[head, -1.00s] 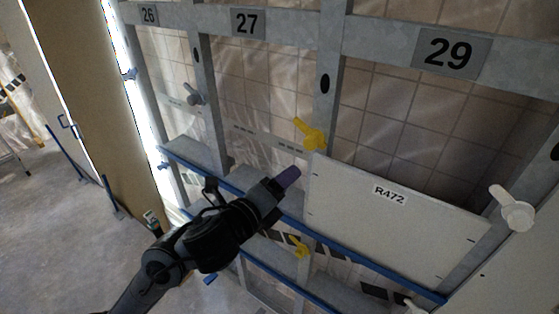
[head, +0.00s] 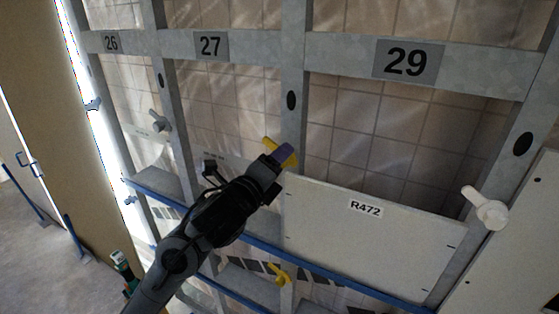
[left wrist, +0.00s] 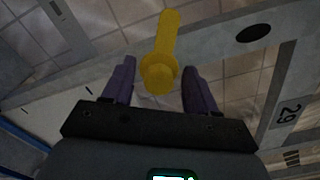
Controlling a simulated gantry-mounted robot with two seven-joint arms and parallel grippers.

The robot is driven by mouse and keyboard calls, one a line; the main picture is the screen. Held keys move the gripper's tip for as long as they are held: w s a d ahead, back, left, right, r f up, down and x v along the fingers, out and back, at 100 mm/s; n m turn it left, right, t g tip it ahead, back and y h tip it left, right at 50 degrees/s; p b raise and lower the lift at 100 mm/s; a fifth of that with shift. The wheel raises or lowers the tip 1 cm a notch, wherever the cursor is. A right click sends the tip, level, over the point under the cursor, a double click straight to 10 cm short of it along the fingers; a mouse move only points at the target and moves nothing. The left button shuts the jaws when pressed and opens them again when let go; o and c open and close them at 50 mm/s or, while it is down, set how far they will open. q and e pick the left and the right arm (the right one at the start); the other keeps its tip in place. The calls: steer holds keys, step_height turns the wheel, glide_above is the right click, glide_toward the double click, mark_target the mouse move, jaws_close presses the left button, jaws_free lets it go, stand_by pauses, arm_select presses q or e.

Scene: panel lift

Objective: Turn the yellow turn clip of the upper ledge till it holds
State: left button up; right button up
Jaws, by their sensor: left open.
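The yellow turn clip (head: 271,145) of the upper ledge sits on the metal post at the upper left corner of the white panel marked R472 (head: 340,229). My left gripper (head: 283,154) is in front of the clip and partly hides it. In the left wrist view the clip (left wrist: 160,62) lies between the two purple fingers (left wrist: 152,85), with a gap on each side. Its handle points up and away in that view. The gripper is open around the clip and grips nothing. My right gripper does not show.
A white turn clip (head: 486,207) is on the post right of the panel. A second yellow clip (head: 279,273) is lower down, below the blue-edged ledge (head: 310,263). A grey clip (head: 159,121) is on the post at left. Open bays lie above the panel.

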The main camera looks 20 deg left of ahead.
arm_select(q)
steer(key=shift+w+d, duration=0.15)
steer(key=shift+w, duration=0.45)
steer(key=shift+c, duration=0.3)
steer(key=c, duration=1)
